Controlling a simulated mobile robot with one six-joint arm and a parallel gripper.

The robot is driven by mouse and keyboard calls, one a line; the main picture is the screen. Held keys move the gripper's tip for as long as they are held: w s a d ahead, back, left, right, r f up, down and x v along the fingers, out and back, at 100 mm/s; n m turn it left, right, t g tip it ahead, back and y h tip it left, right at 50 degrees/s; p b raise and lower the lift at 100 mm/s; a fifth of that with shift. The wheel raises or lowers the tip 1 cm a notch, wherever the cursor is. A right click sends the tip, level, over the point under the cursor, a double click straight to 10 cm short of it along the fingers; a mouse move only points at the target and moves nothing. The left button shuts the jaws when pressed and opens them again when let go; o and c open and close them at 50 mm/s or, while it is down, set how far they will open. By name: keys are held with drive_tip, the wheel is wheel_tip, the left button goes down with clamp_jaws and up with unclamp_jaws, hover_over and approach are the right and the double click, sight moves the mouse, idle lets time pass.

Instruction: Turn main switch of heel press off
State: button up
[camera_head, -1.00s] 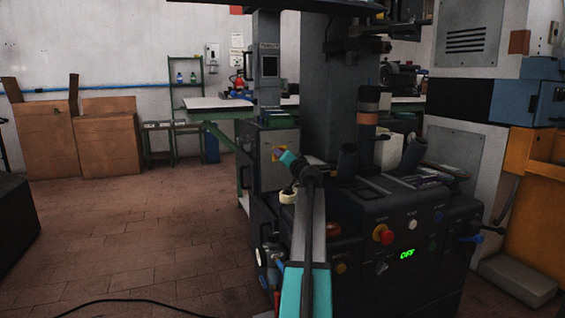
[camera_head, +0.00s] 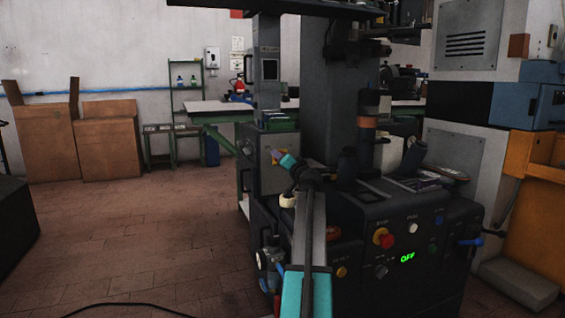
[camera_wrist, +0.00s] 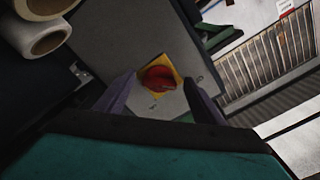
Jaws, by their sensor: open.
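The main switch is a red rotary knob (camera_wrist: 160,77) on a yellow plate (camera_wrist: 178,62), set in a grey panel on the side of the heel press. My gripper (camera_wrist: 161,97) is open, with one purple finger on each side of the knob in the wrist view. Whether the fingers touch the knob cannot be told. In the head view my gripper (camera_head: 271,152) covers most of the switch on the press's grey side box. The dark heel press (camera_head: 345,228) has a front panel with a lit green display (camera_head: 407,258) reading OFF.
A red stop button (camera_head: 383,238) and other knobs sit on the press front. White rolls (camera_wrist: 46,38) show at upper left in the wrist view. Cardboard boxes (camera_head: 110,140) stand at the back left. The tiled floor (camera_head: 130,235) left of the press is mostly clear.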

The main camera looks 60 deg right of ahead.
drive_tip(key=p+v, duration=0.4)
drive_tip(key=v, duration=0.9)
drive_tip(key=shift+s+a, duration=0.2)
drive_tip(key=shift+a, duration=0.05)
idle(0.6)
